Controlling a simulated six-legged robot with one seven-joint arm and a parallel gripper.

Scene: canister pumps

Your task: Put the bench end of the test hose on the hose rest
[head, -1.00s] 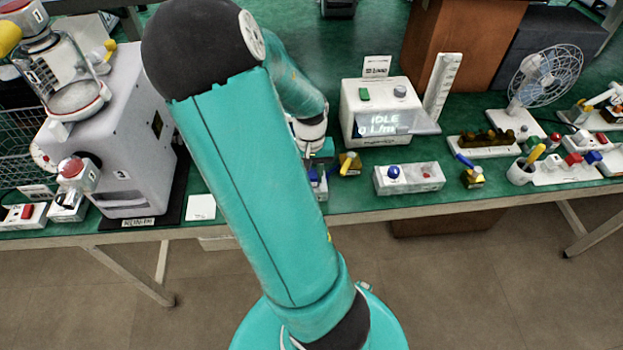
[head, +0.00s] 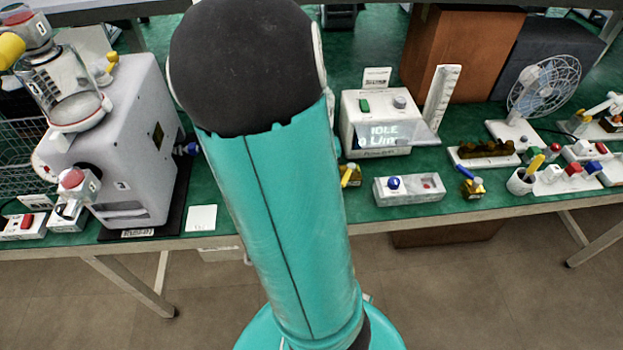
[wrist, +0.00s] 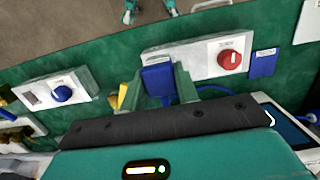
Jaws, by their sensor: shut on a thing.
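In the wrist view my gripper (wrist: 157,92) is shut on a blue block (wrist: 157,78), which I take to be the bench end of the test hose. A thin blue hose (wrist: 187,95) runs off to the right beside it. The block is close against a white box with a red knob (wrist: 230,60); I cannot tell whether they touch. In the head view my own arm hides the gripper and the block. I cannot make out the hose rest with certainty in either view.
A white box with a blue knob (head: 394,183) sits near the bench's front edge, with a brass fitting (head: 350,175) to its left. The flow meter (head: 378,125) stands behind. A grey canister machine (head: 120,150) is at left. A white card (head: 201,218) lies on the bench.

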